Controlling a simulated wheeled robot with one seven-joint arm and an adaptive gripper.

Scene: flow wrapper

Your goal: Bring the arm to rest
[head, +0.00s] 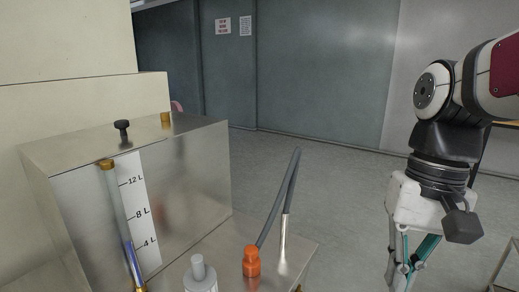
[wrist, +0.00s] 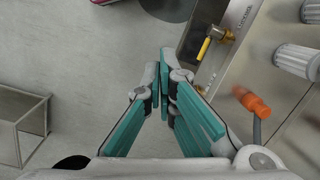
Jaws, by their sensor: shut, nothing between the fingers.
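My arm hangs on the right side of the head view, with my gripper (head: 402,272) pointing down beside the metal machine. The fingertips run down to the lower edge of that view. In the wrist view my gripper (wrist: 164,78) has its teal-padded fingers drawn together at the tips, with nothing between them. Bare floor shows below the gripper, and it touches nothing that I can see.
A steel tank (head: 200,165) with a level scale stands at the left. An orange fitting (head: 251,262) with a grey hose sits on the ledge. A yellow-handled valve (wrist: 205,48) is near the fingers. A metal frame (wrist: 20,125) stands left; floor between is clear.

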